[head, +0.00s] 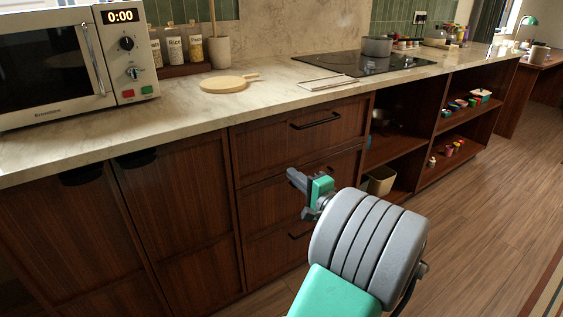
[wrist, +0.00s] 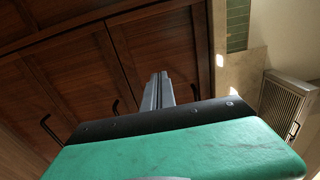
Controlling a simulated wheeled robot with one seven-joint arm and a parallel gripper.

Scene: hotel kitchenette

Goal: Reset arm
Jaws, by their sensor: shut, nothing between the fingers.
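My gripper (head: 298,182) is at the end of my grey and green arm, in front of the wooden drawers (head: 297,160) and below the countertop's edge. It is shut and empty. In the wrist view its fingers (wrist: 158,88) are together and point at the dark wooden cabinet fronts (wrist: 80,70). Nothing is held, and I see no contact with the drawers. Part of the drawer fronts is hidden behind my arm.
A microwave (head: 60,60), a round wooden board (head: 225,83) and a black cooktop (head: 365,63) with a pot (head: 377,46) stand on the counter (head: 180,105). Drawer handles (head: 316,121) stick out. Open shelves (head: 440,130) hold small items. The wooden floor (head: 480,220) on the right is clear.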

